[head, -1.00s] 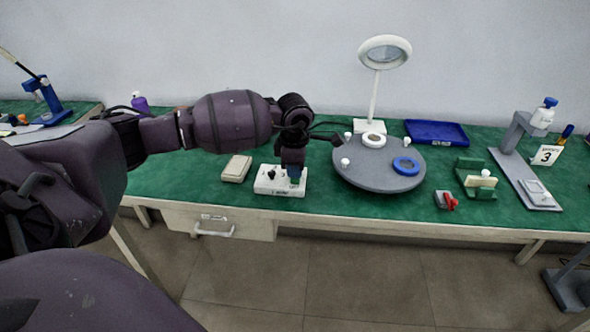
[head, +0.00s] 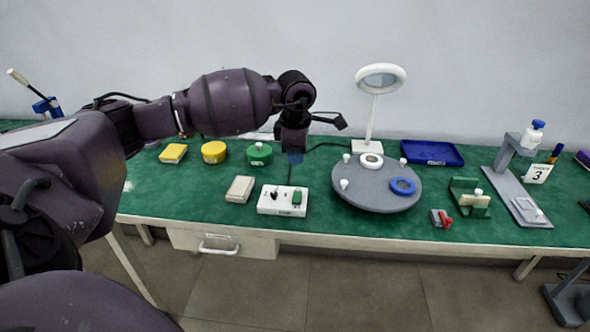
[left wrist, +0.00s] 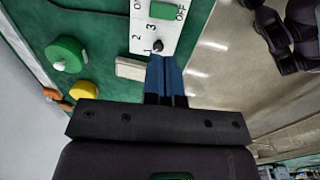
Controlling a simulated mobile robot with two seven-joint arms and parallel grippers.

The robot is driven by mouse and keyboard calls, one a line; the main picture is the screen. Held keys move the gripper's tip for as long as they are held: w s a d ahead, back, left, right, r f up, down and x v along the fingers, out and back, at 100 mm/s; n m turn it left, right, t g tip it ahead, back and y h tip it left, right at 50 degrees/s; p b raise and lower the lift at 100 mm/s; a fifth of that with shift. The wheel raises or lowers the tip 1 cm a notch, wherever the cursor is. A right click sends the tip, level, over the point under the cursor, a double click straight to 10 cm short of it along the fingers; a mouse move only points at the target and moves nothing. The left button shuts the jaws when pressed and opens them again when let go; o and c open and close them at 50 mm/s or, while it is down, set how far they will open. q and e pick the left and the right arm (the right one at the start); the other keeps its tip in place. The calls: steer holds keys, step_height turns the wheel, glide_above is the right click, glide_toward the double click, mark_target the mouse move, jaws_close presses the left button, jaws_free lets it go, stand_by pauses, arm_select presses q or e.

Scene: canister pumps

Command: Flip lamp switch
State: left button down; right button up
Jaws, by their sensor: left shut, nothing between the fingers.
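The white switch box (head: 283,207) lies near the table's front edge. It carries a black knob and a green rocker switch (head: 298,197). In the left wrist view the green switch (left wrist: 163,10) sits between the words ON and OFF. The white ring lamp (head: 371,116) stands upright at the back; I cannot tell surely whether it is lit. My left gripper (head: 295,157) is shut and empty, pointing down above and behind the box, apart from it. Its blue fingertips show together in the left wrist view (left wrist: 166,75). My right gripper is not in view.
A grey round turntable (head: 376,190) with a blue ring stands right of the box. A beige block (head: 240,189) lies left of it. Green (head: 259,154) and yellow (head: 214,152) round pieces are farther back. A blue tray (head: 432,153) and a green fixture (head: 469,197) are right.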

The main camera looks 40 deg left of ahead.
arm_select(q)
step_height(320, 180, up, 2)
steer(key=shift+s+r, duration=0.1)
steer(key=shift+r, duration=0.15)
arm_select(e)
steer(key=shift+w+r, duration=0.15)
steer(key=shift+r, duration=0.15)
arm_select(q)
steer(key=shift+d, duration=0.1)
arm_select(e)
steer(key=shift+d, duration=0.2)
